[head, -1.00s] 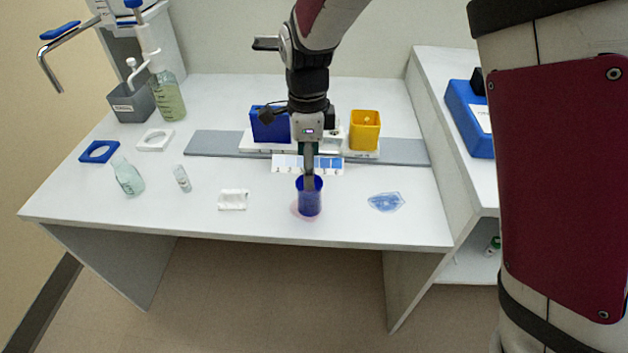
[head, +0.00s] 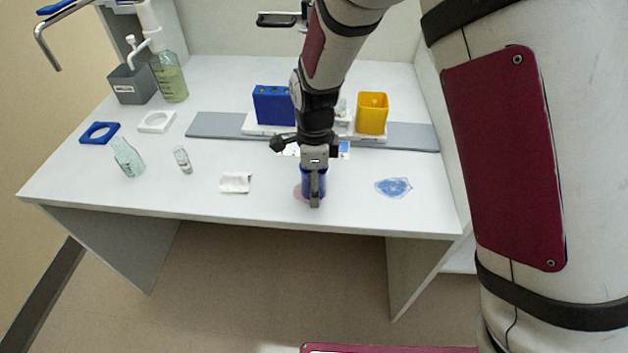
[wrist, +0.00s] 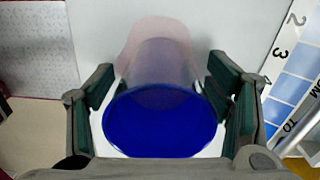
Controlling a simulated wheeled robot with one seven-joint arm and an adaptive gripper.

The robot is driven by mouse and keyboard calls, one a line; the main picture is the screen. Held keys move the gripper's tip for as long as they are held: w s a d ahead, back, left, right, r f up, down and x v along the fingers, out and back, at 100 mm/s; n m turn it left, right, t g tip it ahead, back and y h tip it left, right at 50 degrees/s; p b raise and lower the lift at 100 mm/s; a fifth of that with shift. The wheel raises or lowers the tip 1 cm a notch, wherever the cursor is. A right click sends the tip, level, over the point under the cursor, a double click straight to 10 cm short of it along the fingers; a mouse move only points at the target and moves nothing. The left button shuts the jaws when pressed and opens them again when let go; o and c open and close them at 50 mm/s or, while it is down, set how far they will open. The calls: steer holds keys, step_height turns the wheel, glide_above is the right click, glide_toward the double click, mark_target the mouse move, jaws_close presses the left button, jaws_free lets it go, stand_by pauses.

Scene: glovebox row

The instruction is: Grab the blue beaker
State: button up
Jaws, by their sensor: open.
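The blue beaker (head: 307,182) stands on the white table near its front edge, partly hidden behind my gripper in the head view. In the wrist view the beaker (wrist: 160,125) fills the middle, its round rim facing the camera. My gripper (head: 315,195) is open, with its fingers on either side of the beaker. In the wrist view the green-padded fingers of my gripper (wrist: 166,100) flank the beaker left and right. I cannot tell whether the pads touch it.
A pinkish patch (head: 299,193) lies by the beaker. A crumpled white piece (head: 235,182) is to the left and a blue film (head: 393,187) to the right. A blue box (head: 273,105) and a yellow cup (head: 372,113) stand behind.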

steer(key=shift+c, duration=0.6)
steer(key=c, duration=1.2)
steer(key=shift+r, duration=0.15)
